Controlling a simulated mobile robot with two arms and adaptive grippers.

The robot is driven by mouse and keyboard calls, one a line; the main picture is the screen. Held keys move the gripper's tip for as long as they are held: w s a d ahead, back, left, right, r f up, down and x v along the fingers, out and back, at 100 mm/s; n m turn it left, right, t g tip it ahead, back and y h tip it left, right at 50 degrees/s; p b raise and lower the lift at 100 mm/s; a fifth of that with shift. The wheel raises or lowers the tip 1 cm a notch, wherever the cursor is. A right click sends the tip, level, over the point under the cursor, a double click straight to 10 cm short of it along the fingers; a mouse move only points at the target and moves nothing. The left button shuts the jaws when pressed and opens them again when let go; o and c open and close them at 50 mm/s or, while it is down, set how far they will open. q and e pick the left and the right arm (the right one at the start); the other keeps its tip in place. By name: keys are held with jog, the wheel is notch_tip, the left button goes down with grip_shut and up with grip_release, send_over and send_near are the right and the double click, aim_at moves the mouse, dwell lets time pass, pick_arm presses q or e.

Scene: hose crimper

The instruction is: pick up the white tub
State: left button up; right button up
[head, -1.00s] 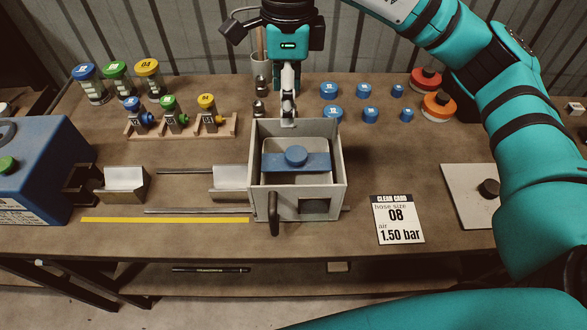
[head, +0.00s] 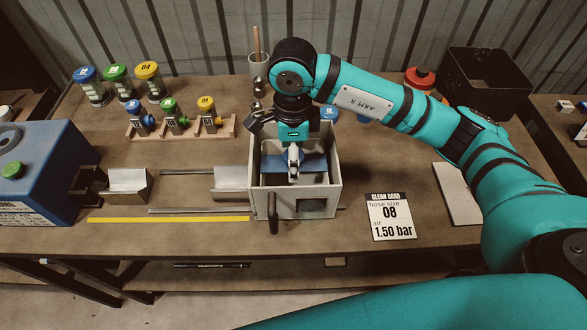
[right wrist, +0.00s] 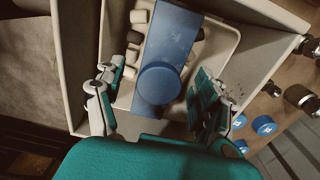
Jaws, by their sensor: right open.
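The white tub (right wrist: 229,50) sits inside an open-topped grey box (head: 334,190) on the bench. A blue bar (right wrist: 172,35) with a round blue knob (right wrist: 159,84) spans the tub, and several pale and dark small pieces lie in it on both sides of the bar. My right gripper (head: 293,174) is open and points down into the box. In the right wrist view its fingers (right wrist: 160,80) are on either side of the bar and knob, with a gap to them. In the head view the gripper hides the knob and much of the tub. My left gripper is not in view.
The box walls stand close around my right gripper. A card (head: 391,217) lies to the right and a wooden rack (head: 181,131) of capped fittings stands to the left. A black bin (head: 487,82) is at the back right. The bench in front of the box is clear.

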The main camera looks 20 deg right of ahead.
jog(key=shift+f, duration=1.3)
jog(key=shift+d, duration=0.1)
grip_shut()
